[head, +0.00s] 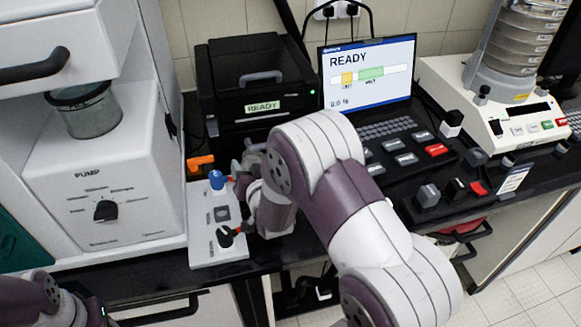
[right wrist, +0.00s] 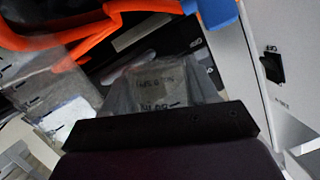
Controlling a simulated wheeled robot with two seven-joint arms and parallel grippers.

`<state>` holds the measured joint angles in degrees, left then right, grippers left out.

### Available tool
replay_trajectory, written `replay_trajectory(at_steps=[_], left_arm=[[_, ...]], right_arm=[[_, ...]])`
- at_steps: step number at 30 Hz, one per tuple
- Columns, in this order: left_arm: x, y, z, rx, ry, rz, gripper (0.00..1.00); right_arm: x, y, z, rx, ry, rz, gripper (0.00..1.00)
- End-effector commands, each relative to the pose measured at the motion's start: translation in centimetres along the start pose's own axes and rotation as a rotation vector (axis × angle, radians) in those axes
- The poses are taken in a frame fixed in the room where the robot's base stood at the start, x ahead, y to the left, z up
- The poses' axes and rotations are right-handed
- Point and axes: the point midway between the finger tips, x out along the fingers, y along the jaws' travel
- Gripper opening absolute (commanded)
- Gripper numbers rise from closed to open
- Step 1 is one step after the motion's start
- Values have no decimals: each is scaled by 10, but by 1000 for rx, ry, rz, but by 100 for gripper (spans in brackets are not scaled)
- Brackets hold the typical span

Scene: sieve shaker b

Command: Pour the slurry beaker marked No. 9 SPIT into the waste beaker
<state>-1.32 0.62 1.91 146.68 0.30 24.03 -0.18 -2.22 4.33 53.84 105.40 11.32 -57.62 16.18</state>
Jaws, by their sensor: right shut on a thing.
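In the right wrist view, a translucent beaker (right wrist: 160,85) with dark writing sits against the dark finger of my right gripper (right wrist: 165,125). The writing is too blurred to read. The gripper is shut on this beaker. In the head view, my right arm reaches over the counter to the white valve panel, and its own links hide most of the gripper and the beaker. A grey-green translucent beaker (head: 88,112) stands on the left under the white cabinet's overhang; I cannot tell whether it is the waste beaker. Only links of my left arm show, at the lower left.
A white panel (head: 205,255) with a blue knob (head: 217,180) and orange handle (head: 201,163) lies beside the pump unit (head: 105,185). Behind are a black READY machine (head: 262,78) and a screen (head: 368,72). A sieve shaker (head: 490,95) stands at right.

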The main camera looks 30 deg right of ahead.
Motion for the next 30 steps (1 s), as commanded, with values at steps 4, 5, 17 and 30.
replay_trajectory(at_steps=[4,5,17,30], left_arm=[[-7,0,-1,0,0,0,43],[-9,0,-1,0,0,0,43],[-31,0,-4,0,0,0,43],[-27,0,-3,0,0,0,43]], right_arm=[[-3,2,-11,68,2,-20,28],[-4,2,-14,83,2,-25,28],[-13,6,-44,273,0,-84,28],[-13,11,-43,388,-1,-119,28]])
